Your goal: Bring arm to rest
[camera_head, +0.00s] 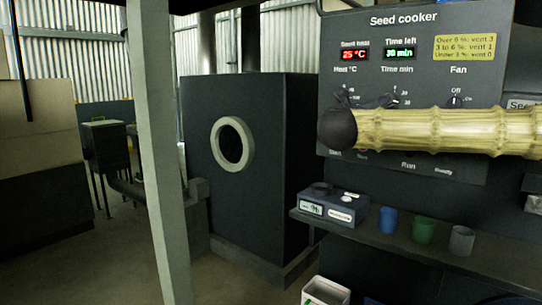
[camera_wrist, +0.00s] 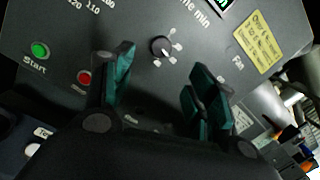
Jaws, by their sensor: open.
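My gripper (camera_wrist: 163,72) is open and empty in the wrist view, its two green-and-black fingers spread apart. It is in front of the seed cooker panel (camera_wrist: 75,22). The time knob (camera_wrist: 161,46) shows between and just beyond the fingertips; nothing is gripped. The green Start button (camera_wrist: 39,50) and a red button (camera_wrist: 85,78) lie to the left of the fingers. In the head view my arm crosses the lower part of the seed cooker panel (camera_head: 400,25) from the right. It hides part of the knobs and buttons. The displays read 25 °C and 30 min.
Below the panel, a shelf (camera_head: 465,262) holds a small labelled device (camera_head: 335,205) and blue (camera_head: 388,220), green (camera_head: 424,230) and grey (camera_head: 461,240) cups. A pale post (camera_head: 160,150) stands to the left, before a dark cabinet (camera_head: 265,110) with a round port. Open floor shows at left.

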